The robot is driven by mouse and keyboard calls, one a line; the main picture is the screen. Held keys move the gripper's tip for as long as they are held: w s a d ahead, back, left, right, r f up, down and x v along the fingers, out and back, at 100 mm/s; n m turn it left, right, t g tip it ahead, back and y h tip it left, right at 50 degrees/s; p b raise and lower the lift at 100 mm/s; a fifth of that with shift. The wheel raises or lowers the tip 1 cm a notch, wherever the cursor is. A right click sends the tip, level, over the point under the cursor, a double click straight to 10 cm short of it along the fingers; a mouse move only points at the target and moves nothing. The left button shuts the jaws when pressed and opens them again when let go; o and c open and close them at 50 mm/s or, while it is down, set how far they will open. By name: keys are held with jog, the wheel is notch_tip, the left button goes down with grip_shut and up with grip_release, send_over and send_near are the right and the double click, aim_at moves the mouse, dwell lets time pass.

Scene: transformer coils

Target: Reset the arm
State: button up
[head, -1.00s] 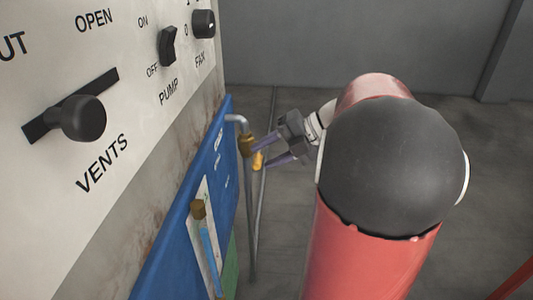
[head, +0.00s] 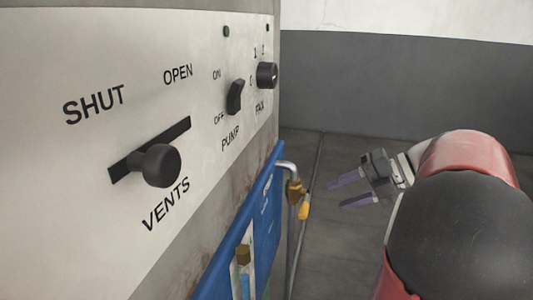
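My gripper (head: 344,192) is at the right of the panel, its two purple-grey fingers apart and pointing left. Nothing shows between the fingers. A brass valve with a yellow handle (head: 304,210) on a grey pipe stands to the left of the fingertips, with a visible gap in the picture. My red and dark arm fills the lower right and hides part of the floor.
The pale control panel (head: 60,190) on the left has a VENTS slider knob (head: 161,165), a PUMP switch (head: 235,97) and a FAN knob (head: 267,75). Below is a blue board (head: 232,250) with a sight tube (head: 244,272). Grey floor (head: 345,150) lies open behind my gripper.

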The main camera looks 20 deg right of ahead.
jog(key=shift+a, duration=0.1)
jog(key=s+a+f+m+h, duration=0.4)
jog(key=a+m, duration=0.4)
jog(key=m, duration=0.6)
jog(key=s+a+f+m+h, duration=0.4)
jog(key=s+a+m, duration=0.3)
jog(key=m, duration=0.8)
jog(key=shift+s+a+f+g+h, duration=0.35)
jog(key=shift+a+h, duration=0.25)
jog(key=shift+a, duration=0.65)
